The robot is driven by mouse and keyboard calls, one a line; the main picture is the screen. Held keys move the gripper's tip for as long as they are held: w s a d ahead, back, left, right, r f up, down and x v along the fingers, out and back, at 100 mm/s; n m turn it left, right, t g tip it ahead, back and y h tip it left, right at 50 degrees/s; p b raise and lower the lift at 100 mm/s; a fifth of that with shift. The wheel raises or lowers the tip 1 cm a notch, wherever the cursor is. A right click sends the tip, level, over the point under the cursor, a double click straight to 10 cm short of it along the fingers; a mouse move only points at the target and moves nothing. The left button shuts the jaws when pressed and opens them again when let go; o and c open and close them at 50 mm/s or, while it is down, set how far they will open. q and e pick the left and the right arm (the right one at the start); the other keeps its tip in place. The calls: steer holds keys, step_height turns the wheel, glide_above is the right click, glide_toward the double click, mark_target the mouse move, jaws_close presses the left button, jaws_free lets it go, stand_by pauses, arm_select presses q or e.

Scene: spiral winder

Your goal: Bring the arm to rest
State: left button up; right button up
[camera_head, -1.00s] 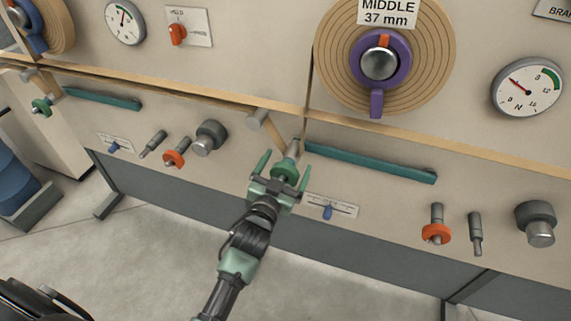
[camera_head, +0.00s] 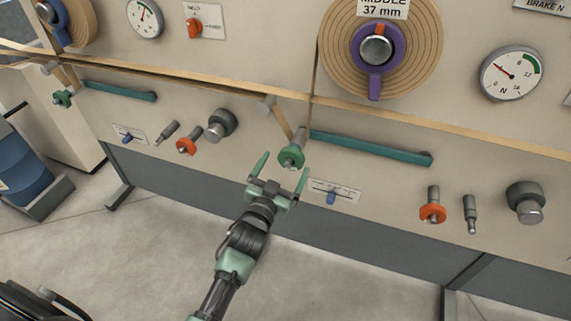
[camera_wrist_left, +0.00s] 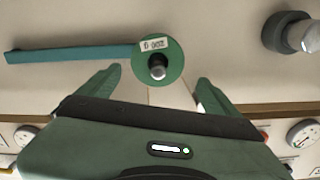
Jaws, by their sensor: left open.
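My left gripper (camera_head: 282,171) is open and empty in the head view, in front of the winder's lower panel. A green disc weight (camera_head: 291,156) sits on a peg just beyond its fingertips, apart from them. In the left wrist view my left gripper (camera_wrist_left: 158,88) has its two green fingers spread to either side. My right gripper is in neither current view.
A teal bar (camera_head: 370,148) runs along the panel right of the disc. A blue slider (camera_head: 331,197) is close to the right finger. The floor (camera_head: 350,275) below is clear.

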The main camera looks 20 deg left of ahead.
arm_select(q)
steer(key=shift+s+f, duration=0.3)
steer(key=s+f+g+p, duration=0.1)
steer(key=s+f+g, duration=0.2)
steer(key=s+f, duration=0.55)
steer(key=s+f+g+p, duration=0.1)
steer(key=s+f+g, duration=0.2)
steer(key=f, duration=1)
steer(key=s+f+g+p, duration=0.1)
steer(key=s+f+g, duration=0.2)
steer(key=s+f, duration=0.55)
steer(key=s+a+f+g, duration=0.1)
steer(key=s+f, duration=0.4)
steer(key=s, duration=0.5)
steer(key=s+a+f+g, duration=0.2)
steer(key=s+f+g, duration=0.2)
steer(key=s, duration=0.7)
steer(key=s+a+f+g+p, duration=0.1)
steer(key=s+a+f+g, duration=0.1)
steer(key=s+f, duration=0.6)
steer(key=s+g, duration=0.1)
steer(key=s, duration=0.1)
steer(key=shift+s+a+y, duration=0.2)
steer(key=shift+s+y, duration=0.1)
steer(key=shift+s, duration=0.1)
arm_select(e)
steer(key=r, duration=0.4)
steer(key=shift+s+d, duration=0.1)
steer(key=shift+s, duration=0.2)
